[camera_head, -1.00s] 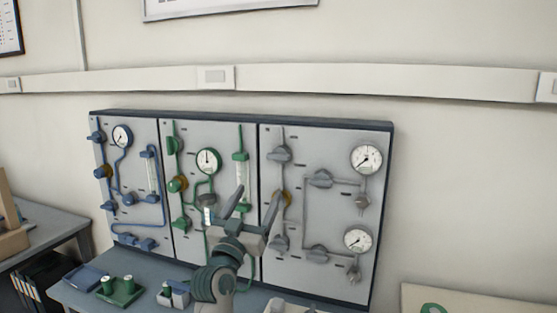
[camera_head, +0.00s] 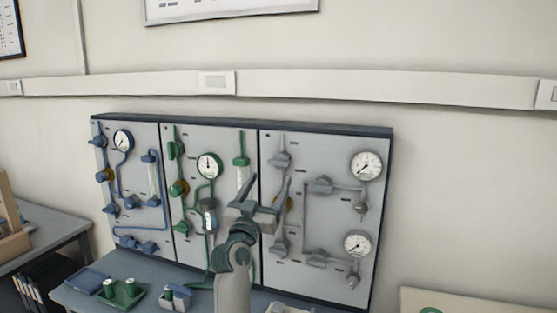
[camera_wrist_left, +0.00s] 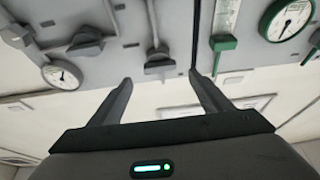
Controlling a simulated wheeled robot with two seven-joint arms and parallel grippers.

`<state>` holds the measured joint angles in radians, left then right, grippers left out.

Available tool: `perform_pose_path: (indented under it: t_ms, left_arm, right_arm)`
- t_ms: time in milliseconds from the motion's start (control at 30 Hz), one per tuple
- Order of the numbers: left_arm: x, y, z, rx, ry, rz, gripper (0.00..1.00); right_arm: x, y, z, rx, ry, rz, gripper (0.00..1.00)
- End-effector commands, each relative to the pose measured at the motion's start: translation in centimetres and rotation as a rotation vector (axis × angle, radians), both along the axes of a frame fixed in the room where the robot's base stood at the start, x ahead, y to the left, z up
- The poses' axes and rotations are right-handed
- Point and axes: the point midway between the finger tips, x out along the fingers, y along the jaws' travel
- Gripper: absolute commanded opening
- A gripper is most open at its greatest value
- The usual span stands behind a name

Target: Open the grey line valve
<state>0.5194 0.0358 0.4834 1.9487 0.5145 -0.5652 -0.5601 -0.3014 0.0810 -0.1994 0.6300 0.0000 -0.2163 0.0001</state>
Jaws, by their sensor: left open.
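The grey line panel (camera_head: 330,260) is the rightmost of three wall panels. It carries several grey valves, among them an upper left valve (camera_head: 280,160), an upper middle valve (camera_head: 320,185) and a lower middle valve (camera_head: 318,257). My left gripper (camera_head: 262,196) is open and empty in front of the border between the green and grey panels. It hides part of the grey panel's left pipe. In the left wrist view, a grey valve (camera_wrist_left: 158,66) shows beyond the open fingers (camera_wrist_left: 162,82), apart from them. Which valve the task means is unclear. My right gripper is not in view.
The green panel (camera_head: 190,245) and blue panel (camera_head: 135,220) stand to the left. On the bench below are a green tray (camera_head: 118,302) with green-and-white pieces and a blue tray (camera_head: 85,280). Two gauges (camera_head: 366,166) (camera_head: 357,243) sit at the grey panel's right.

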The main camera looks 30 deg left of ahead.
Motion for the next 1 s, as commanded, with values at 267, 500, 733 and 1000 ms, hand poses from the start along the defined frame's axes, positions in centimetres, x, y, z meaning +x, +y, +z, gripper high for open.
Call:
perform_pose_path:
  t_ms: [267,500,733,1000]
  left_arm:
    - [4.6,1.1,2.3,-0.002,0.000,-0.001,0.72]
    - [7.4,1.8,3.3,0.000,0.001,-0.001,0.72]
    - [8.4,2.0,3.6,0.000,0.000,0.000,0.72]
    - [8.4,2.0,3.6,0.000,0.000,0.000,0.72]
  right_arm:
    - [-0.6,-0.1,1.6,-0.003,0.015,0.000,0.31]
    - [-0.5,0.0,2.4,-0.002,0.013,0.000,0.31]
    - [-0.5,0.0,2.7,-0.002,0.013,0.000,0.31]
    - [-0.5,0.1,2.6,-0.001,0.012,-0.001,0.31]
